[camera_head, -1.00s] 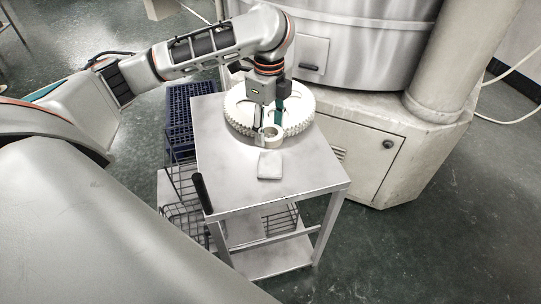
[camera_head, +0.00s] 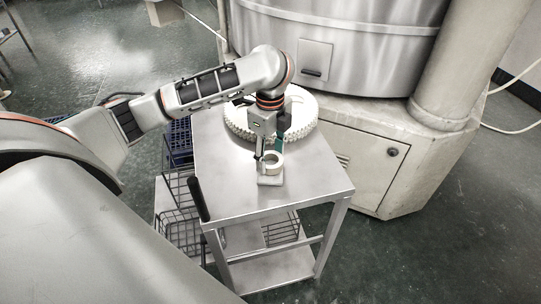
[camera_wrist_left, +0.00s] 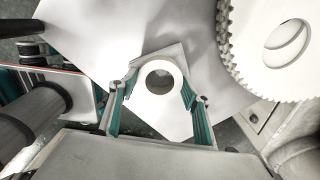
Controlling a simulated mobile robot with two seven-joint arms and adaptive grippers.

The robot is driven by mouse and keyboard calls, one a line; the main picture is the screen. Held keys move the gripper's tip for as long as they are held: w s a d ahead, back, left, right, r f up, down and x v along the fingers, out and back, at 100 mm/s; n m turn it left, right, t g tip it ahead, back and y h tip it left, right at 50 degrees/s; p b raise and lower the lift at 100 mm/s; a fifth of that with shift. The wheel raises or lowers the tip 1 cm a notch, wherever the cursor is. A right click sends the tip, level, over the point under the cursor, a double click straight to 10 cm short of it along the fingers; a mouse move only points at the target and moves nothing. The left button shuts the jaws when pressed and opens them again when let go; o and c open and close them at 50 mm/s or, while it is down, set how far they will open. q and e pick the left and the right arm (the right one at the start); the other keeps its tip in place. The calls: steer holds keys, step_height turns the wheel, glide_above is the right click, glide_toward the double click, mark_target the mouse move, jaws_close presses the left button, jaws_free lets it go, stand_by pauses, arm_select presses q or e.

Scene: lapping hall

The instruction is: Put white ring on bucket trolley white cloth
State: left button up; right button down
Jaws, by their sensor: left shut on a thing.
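The white ring (camera_head: 279,161) is held at the tips of my left gripper (camera_head: 268,157), over the trolley top. The left wrist view shows the ring (camera_wrist_left: 160,100) between the two green-lined fingers of the gripper (camera_wrist_left: 159,86). The white cloth (camera_head: 270,181) is a small pale square on the bucket trolley (camera_head: 310,185). In the wrist view the cloth (camera_wrist_left: 150,116) lies behind and below the ring. I cannot tell whether the ring touches the cloth or hovers just above it. My right gripper is out of view.
A large white toothed wheel (camera_head: 303,115) lies on the trolley's back part, close behind the gripper. A black handle (camera_head: 199,199) stands at the trolley's left edge. A big metal machine (camera_head: 390,150) stands behind. The trolley top's front right is bare.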

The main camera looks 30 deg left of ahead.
arm_select(q)
steer(key=o, duration=1.3)
steer(key=shift+f, duration=0.15)
steer(key=shift+r, duration=0.35)
step_height(320, 180, up, 12)
steer(key=p, duration=0.5)
steer(key=shift+f, duration=0.2)
